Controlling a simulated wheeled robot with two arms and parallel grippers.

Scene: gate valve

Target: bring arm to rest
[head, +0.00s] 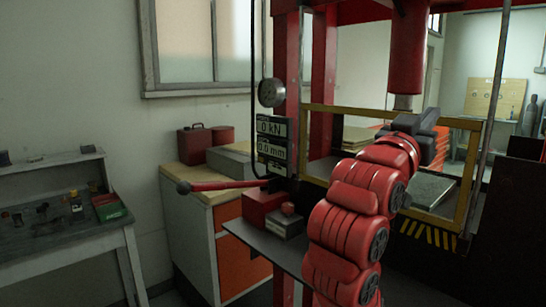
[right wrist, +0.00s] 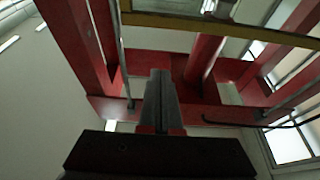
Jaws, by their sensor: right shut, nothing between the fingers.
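My right arm, red with dark joints, rises from the bottom of the head view in front of a red press (head: 406,50). Its dark right gripper (head: 432,118) is raised at the yellow frame (head: 462,190) of the press, just below the press ram. I cannot tell whether it touches the frame. In the right wrist view the fingers (right wrist: 160,82) are together with nothing between them, pointing up toward the red beams. My left gripper and arm are not in view.
A red-handled lever (head: 225,185) sticks out left from the press. A gauge (head: 271,92) and a display (head: 272,140) reading 0 kN and 0.0 mm hang on its post. A cabinet (head: 190,225) and a cluttered workbench (head: 70,240) stand left. Some floor shows between them.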

